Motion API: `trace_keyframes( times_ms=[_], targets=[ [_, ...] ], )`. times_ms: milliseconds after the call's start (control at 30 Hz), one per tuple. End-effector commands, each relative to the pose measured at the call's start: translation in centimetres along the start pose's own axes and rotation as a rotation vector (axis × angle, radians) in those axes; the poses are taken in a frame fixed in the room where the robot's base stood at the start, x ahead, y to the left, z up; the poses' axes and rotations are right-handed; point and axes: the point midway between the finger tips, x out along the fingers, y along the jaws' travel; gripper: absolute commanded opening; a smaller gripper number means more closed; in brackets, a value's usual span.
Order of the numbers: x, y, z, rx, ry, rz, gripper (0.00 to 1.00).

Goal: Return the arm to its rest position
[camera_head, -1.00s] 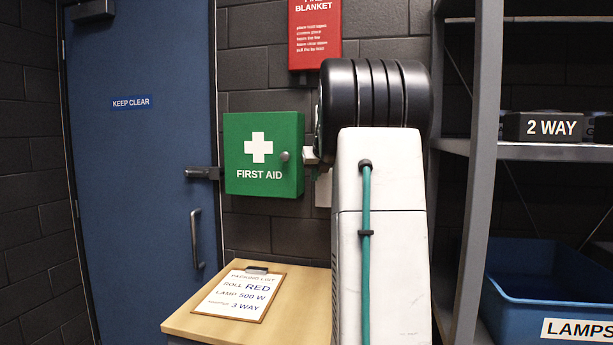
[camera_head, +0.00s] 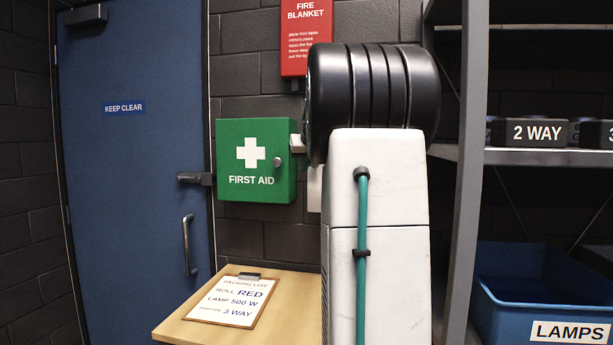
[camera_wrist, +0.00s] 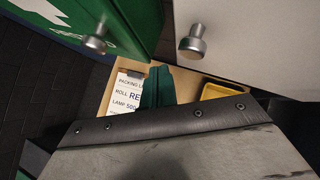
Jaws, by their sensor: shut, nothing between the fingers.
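My arm stands upright in front of the wall in the head view, its black ribbed joint at the top. It hides most of what lies beyond it, and my gripper cannot be made out there. In the wrist view, my gripper (camera_wrist: 157,76) shows as dark green fingers close together, shut and empty. They point over the wooden top with the packing list and appear apart from the things around them.
A green first aid cabinet (camera_head: 256,162) hangs close by on the wall. A pale box with a knob (camera_wrist: 193,42) is beside it. The packing list (camera_head: 231,301) lies on the wooden top (camera_head: 290,299). A yellow tray (camera_wrist: 222,91) is partly hidden. Shelving (camera_head: 471,130) stands right.

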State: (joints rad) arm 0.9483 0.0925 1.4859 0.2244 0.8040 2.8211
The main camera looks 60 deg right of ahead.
Motion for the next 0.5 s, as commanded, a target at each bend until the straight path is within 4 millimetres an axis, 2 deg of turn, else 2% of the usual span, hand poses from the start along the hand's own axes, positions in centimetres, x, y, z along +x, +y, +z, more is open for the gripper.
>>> trace_keyframes(
  times_ms=[33,200,500],
  targets=[
    [-0.9,0.3,0.1,0.0,-0.001,-0.001,0.0],
    [-2.4,0.9,0.1,0.002,0.003,0.0,0.0],
    [-2.7,1.0,0.1,0.001,0.006,0.0,0.0]
  ],
)
